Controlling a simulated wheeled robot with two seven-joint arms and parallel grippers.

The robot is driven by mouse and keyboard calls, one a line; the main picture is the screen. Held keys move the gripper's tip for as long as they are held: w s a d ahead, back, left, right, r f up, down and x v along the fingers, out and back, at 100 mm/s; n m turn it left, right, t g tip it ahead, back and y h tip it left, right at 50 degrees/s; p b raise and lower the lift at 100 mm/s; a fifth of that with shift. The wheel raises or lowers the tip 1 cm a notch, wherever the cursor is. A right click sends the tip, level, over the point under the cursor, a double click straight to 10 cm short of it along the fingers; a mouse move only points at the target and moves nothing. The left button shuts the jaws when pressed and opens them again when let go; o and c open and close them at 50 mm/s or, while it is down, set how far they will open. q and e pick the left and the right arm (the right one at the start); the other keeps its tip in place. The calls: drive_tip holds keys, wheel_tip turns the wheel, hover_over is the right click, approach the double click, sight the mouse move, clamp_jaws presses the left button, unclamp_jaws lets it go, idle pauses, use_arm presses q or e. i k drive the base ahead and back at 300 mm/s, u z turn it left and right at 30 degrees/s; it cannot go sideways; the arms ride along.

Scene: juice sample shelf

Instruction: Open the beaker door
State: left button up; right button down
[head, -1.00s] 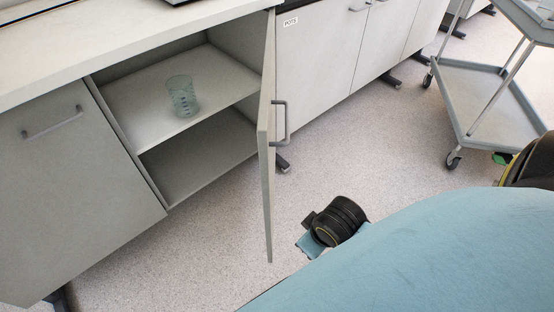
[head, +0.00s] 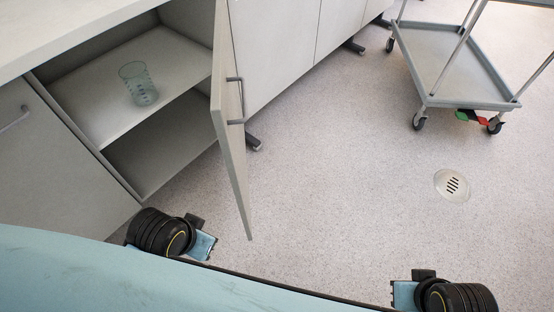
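The beaker door (head: 232,140) is a grey cabinet door that stands swung out from the right side of its compartment. Its bar handle (head: 240,101) is on the outer face, turned to the right. A clear beaker (head: 138,84) stands upright on the upper shelf (head: 108,104) inside the open compartment. Neither of my grippers shows in the head view, and no gripper is seen touching the door or handle.
A shut cabinet door (head: 55,165) is left of the opening. A wheeled grey cart (head: 455,75) stands at the upper right. A round floor drain (head: 452,186) lies in the clear floor right of the door. Parts of my own body fill the bottom edge.

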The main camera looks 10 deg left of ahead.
sight(229, 119)
drive_tip(key=z, duration=0.4)
drive_tip(key=k, duration=1.1)
drive_tip(key=u, duration=1.25)
drive_tip(key=i, duration=0.5)
